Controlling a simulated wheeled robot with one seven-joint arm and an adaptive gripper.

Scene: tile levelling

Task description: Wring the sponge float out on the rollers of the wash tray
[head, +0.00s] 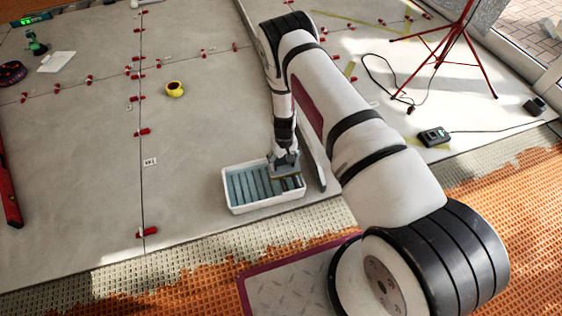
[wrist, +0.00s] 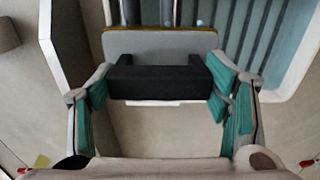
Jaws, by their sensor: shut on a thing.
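The wash tray (head: 232,207) is a white tub on the tiled floor, with blue-grey rollers (head: 246,188) across it; the rollers also show in the wrist view (wrist: 262,35). My gripper (head: 284,160) is over the right part of the tray, pointing down. In the wrist view its teal-padded fingers (wrist: 160,92) are shut on the black handle of the sponge float (wrist: 160,43). The float has a grey plate with a thin orange-yellow edge and lies at the rollers. Whether its sponge touches them cannot be told. Most of the sponge face is hidden.
A long grey bar (head: 315,172) lies right of the tray. A yellow round object (head: 175,89), red levelling clips and a red level (head: 9,185) are on the tiles. A red tripod (head: 455,45) and a cabled box (head: 434,136) stand right.

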